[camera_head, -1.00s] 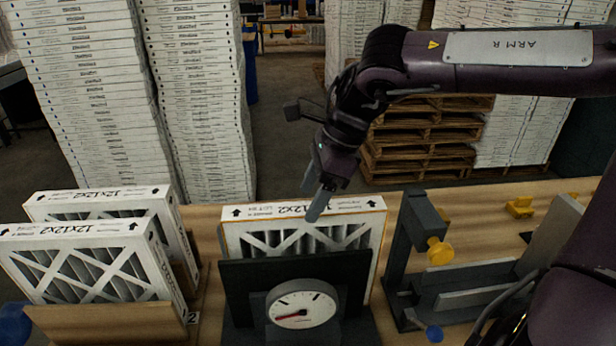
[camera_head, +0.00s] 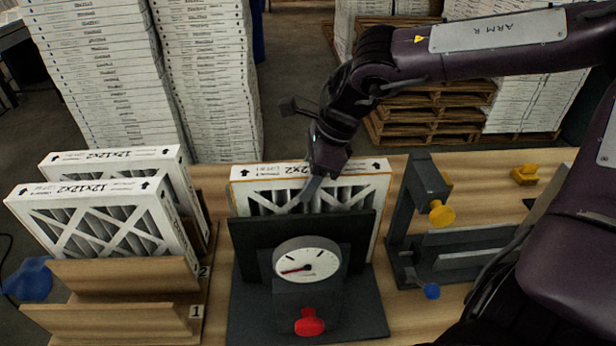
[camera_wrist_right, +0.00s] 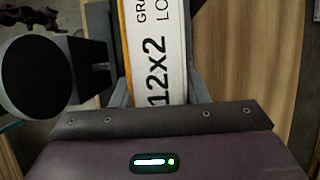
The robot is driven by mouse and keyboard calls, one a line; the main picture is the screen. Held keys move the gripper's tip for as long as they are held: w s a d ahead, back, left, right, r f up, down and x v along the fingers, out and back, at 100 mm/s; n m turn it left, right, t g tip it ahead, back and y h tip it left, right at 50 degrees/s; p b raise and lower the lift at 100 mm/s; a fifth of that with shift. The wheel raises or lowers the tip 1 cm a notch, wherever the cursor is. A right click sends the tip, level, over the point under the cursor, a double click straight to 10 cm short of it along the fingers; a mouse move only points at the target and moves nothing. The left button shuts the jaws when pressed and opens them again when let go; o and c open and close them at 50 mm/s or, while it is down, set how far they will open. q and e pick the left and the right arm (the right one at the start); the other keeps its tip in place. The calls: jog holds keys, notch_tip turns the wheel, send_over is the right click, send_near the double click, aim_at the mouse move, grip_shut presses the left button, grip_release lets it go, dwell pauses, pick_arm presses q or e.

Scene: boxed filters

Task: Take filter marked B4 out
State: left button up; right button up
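A white boxed filter (camera_head: 358,177) with an orange edge line and "12x2" print stands upright in a dark gauge stand (camera_head: 250,240). It also shows in the wrist view (camera_wrist_right: 158,50). I cannot read a B4 mark on any filter. My right gripper (camera_head: 308,192) is down at this filter's top edge, pointing downward. In the wrist view its grey fingers lie on either side of the filter, very near its faces; whether they press on it is unclear. My left gripper is not in view.
Two more 12x12x2 filters, a front one (camera_head: 100,222) and a rear one (camera_head: 120,158), stand in a numbered wooden rack (camera_head: 120,318) at left. The stand carries a dial gauge (camera_head: 306,262) and a red knob (camera_head: 309,322). A dark clamp fixture (camera_head: 425,195) with yellow knob stands at right.

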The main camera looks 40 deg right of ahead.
jog(key=c, duration=0.5)
jog(key=shift+s+a+r, duration=0.1)
jog(key=shift+s+a, duration=0.1)
jog(key=shift+s, duration=0.15)
jog(key=shift+b, duration=0.45)
jog(key=o, duration=0.8)
jog(key=shift+c, duration=0.2)
jog(key=shift+r+p, duration=2.1)
jog(key=shift+r, duration=1.35)
